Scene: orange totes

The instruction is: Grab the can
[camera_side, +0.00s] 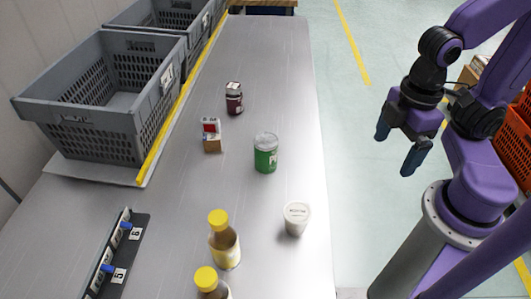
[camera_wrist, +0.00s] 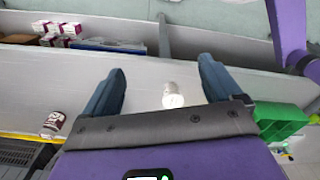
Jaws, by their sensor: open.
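In the side view, a green can (camera_side: 265,158) with a pale lid stands upright on the grey table, right of its middle. My gripper (camera_side: 396,152) is open and empty, in the air off the table's right edge, well apart from the can. The wrist view shows its two dark blue fingers (camera_wrist: 162,70) spread wide with nothing held between them. A small whitish object (camera_wrist: 173,96) shows beyond the fingers there, and I cannot tell which item it is. I cannot make out the green can in the wrist view.
A white tub (camera_side: 296,219) and yellow-capped bottles (camera_side: 224,245) stand nearer the front. A small box (camera_side: 211,135) and dark jar (camera_side: 234,99) stand behind the can, to its left. A grey crate (camera_side: 85,116) is at left. Orange totes (camera_side: 517,150) are at far right.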

